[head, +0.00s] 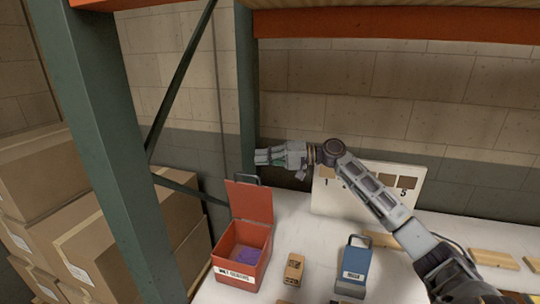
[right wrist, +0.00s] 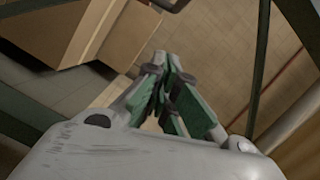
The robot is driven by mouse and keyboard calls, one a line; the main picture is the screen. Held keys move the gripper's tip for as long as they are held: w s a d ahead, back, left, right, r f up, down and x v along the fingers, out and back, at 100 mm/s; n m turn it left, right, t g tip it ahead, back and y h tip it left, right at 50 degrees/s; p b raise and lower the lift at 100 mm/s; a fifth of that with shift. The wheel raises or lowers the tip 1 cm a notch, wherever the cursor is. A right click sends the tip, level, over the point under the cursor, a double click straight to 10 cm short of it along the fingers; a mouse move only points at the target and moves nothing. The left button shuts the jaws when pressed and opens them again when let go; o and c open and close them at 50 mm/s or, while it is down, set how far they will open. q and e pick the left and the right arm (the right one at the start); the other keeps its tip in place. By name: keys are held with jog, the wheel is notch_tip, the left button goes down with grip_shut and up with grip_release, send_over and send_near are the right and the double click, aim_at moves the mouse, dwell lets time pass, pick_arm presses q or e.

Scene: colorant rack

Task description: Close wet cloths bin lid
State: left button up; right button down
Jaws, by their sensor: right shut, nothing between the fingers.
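The red wet cloths bin (head: 240,254) stands on the white shelf in the head view, with a white label on its front and a purple cloth (head: 248,255) inside. Its red lid (head: 249,201) is open and stands upright at the back, with a dark handle on its top edge. My right gripper (head: 262,157) is shut and empty, above and slightly behind the lid, apart from it as far as I can see. In the right wrist view its green-padded fingers (right wrist: 165,95) are together. The bin does not show in the right wrist view. My left gripper is not in view.
A blue container (head: 353,268) and a small brown box (head: 293,269) stand right of the bin. A white board (head: 335,199) with numbered squares stands behind them. A green rack post (head: 110,150) and stacked cartons (head: 50,185) are at left. Wooden blocks (head: 493,258) lie at right.

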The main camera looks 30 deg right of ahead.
jog(key=shift+s+a+f+p, duration=0.25)
jog(key=shift+s+a, duration=0.1)
jog(key=shift+a, duration=0.25)
jog(key=shift+s+a+f+p, duration=0.2)
jog(key=shift+s+a, duration=0.1)
jog(key=shift+a, duration=0.25)
jog(key=shift+s+a+f+p, duration=0.25)
jog(key=shift+s+a, duration=0.1)
jog(key=shift+a, duration=0.25)
jog(key=shift+f, duration=0.1)
